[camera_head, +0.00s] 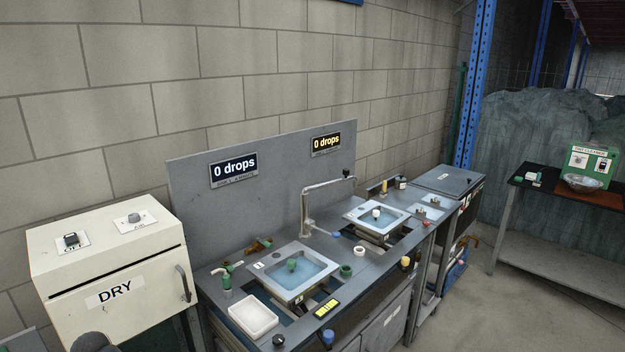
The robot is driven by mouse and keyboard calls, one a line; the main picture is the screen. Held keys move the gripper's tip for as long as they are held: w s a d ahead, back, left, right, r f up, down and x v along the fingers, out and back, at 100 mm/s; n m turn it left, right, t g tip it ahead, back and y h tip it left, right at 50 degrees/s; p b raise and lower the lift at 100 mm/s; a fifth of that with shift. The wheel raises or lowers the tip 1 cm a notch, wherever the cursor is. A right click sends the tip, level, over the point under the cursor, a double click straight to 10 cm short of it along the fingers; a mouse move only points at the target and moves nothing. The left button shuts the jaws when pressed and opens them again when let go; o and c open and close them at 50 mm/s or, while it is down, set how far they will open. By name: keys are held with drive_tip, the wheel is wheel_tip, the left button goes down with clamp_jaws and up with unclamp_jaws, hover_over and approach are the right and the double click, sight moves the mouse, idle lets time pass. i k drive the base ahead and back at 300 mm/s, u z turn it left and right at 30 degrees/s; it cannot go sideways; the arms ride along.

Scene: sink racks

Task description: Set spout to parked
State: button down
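The spout (326,184) is a grey metal pipe on the counter. Its upright part rises between the two basins, and its arm reaches to the right, with a dark knob near its end. The end is near the back edge of the right basin (354,214); I cannot tell whether it hangs over it. A blue-tipped lever (335,234) shows near the spout's base. The left basin (327,268) holds bluish water and a green thing. The right basin also holds bluish water, with a small white-topped thing in it. My gripper is not in view.
A cream DRY cabinet (150,262) stands at the left. A white tray (274,322), a green tap (226,281) and small cups (359,251) are on the counter. Two signs (233,170) read "0 drops". A dark table (540,205) stands right; floor is open before it.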

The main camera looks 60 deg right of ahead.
sight(346, 171)
drive_tip(key=u, duration=0.7)
drive_tip(key=k, duration=1.85)
drive_tip(key=z, duration=1.2)
drive_tip(key=i, duration=1)
drive_tip(key=z, duration=0.05)
